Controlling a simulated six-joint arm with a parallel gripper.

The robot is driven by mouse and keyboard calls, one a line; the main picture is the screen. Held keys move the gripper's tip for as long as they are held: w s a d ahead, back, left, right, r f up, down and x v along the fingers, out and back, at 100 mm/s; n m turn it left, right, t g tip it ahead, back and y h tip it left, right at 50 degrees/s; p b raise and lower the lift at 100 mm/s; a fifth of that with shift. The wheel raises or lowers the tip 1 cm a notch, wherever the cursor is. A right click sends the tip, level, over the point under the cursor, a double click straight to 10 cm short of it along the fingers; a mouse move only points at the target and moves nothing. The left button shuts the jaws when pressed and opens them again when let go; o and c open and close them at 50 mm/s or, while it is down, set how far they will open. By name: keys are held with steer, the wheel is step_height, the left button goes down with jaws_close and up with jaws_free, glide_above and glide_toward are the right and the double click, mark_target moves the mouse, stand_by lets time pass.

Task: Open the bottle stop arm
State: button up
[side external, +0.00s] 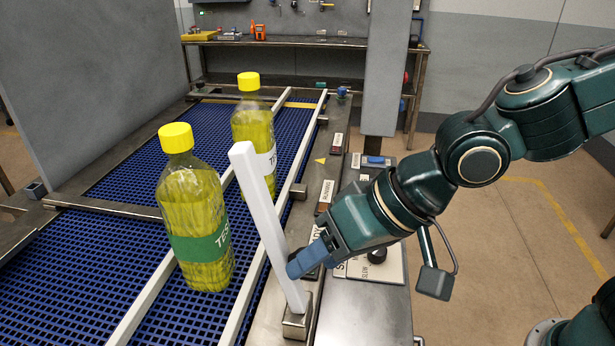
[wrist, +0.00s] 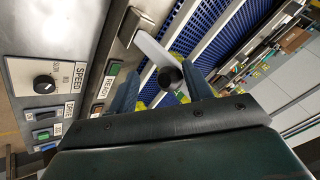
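The stop arm is a long white bar (side external: 265,225) rising from a metal pivot block (side external: 297,318) at the conveyor's right edge, leaning left in the picture. It also shows in the wrist view (wrist: 155,48). Two yellow-green bottles with yellow caps stand upright: a near bottle (side external: 195,230) with a green label, and a far bottle (side external: 252,125) with a white label. My gripper (side external: 294,264) has its blue fingertips beside the lower bar; I cannot tell if they touch. In the wrist view the fingers (wrist: 160,88) are apart, with a dark round thing between them.
Pale guide rails (side external: 285,195) run along the blue mesh conveyor (side external: 100,235). A control panel with a speed knob (wrist: 44,84) and labelled buttons lies beside my gripper. A grey post (side external: 388,70) and grey wall panel (side external: 90,90) stand around the conveyor.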

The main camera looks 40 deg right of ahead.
steer(key=v, duration=1.3)
steer(key=shift+s+r, duration=0.15)
steer(key=shift+r, duration=0.1)
steer(key=shift+d, duration=0.15)
steer(key=s+d+f+h, duration=0.2)
steer(key=d+f, duration=0.1)
steer(key=d, duration=0.8)
steer(key=s+d+f+h, duration=0.3)
steer(key=d, duration=0.8)
steer(key=shift+d+f, duration=0.25)
steer(key=shift+d, duration=0.15)
steer(key=shift+c, duration=0.2)
stand_by(0.3)
